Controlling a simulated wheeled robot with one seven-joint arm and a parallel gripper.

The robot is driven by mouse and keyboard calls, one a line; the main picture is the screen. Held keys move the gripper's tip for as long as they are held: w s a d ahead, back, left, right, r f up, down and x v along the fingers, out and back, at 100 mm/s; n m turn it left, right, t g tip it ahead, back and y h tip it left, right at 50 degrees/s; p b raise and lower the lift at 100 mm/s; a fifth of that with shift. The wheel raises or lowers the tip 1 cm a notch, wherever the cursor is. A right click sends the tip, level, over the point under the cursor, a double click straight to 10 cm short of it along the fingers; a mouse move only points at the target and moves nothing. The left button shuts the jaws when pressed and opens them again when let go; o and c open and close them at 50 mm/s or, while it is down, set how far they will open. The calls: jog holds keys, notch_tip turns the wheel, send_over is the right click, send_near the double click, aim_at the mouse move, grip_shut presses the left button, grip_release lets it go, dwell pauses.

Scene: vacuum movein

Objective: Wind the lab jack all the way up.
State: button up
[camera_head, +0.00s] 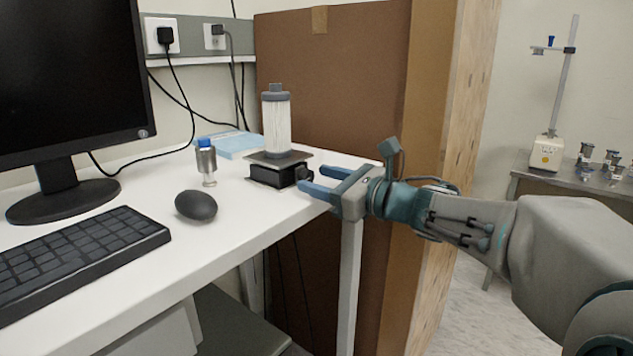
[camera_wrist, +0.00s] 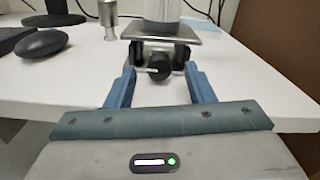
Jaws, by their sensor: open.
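The lab jack (camera_head: 272,175) stands on the white desk near its right end, with a flat metal top plate and a dark, low body. Its black knob (camera_head: 306,172) faces my gripper. In the wrist view the knob (camera_wrist: 158,67) sits ahead of and between my fingertips. A white cylinder with grey caps (camera_head: 277,122) stands upright on the jack's plate. My gripper (camera_head: 318,182) is open with blue fingers, level with the knob at the desk's edge. The wrist view also shows the open fingers (camera_wrist: 160,80); contact with the knob cannot be told.
A small metal vial with a blue cap (camera_head: 206,162) stands left of the jack. A mouse (camera_head: 196,205), keyboard (camera_head: 75,245) and monitor (camera_head: 70,80) are further left. A blue booklet (camera_head: 232,145) lies behind. A large brown panel (camera_head: 335,95) rises behind the desk's right end.

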jog(key=shift+w+a, duration=0.2)
jog(key=shift+a, duration=0.05)
jog(key=c, duration=1)
jog(key=shift+d+m, duration=0.1)
jog(key=shift+m, duration=2.4)
jog(key=o, duration=1)
